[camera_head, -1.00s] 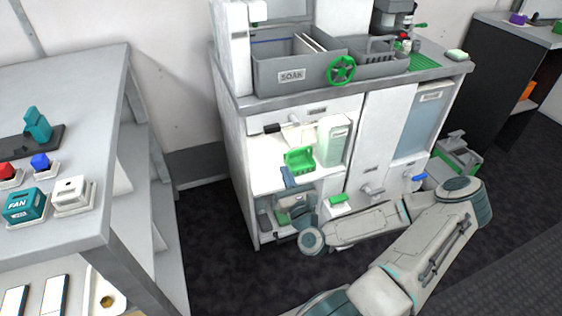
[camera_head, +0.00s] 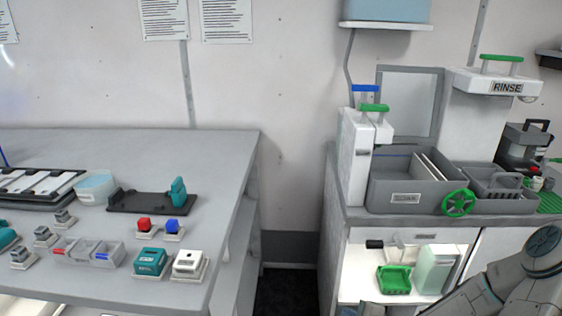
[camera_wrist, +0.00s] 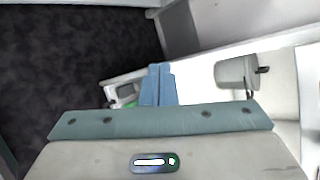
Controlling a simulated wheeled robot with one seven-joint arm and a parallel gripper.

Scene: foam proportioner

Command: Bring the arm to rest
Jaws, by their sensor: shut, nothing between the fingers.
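My gripper (camera_wrist: 158,84) shows in the wrist view as two blue fingers pressed together, with nothing between them. It points toward the white interior of the cabinet and hangs partly over the dark floor. In the head view, part of my arm (camera_head: 500,285) shows at the lower right, in front of the cabinet. The gripper itself is not clearly visible in that view.
The cabinet has a lit compartment with a green tray (camera_head: 394,279) and a pale green container (camera_head: 436,268). A sink labelled SOAK (camera_head: 408,180) with a green handwheel (camera_head: 458,203) sits on top. A grey bench (camera_head: 210,160) stands left, across a narrow floor gap (camera_head: 288,288).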

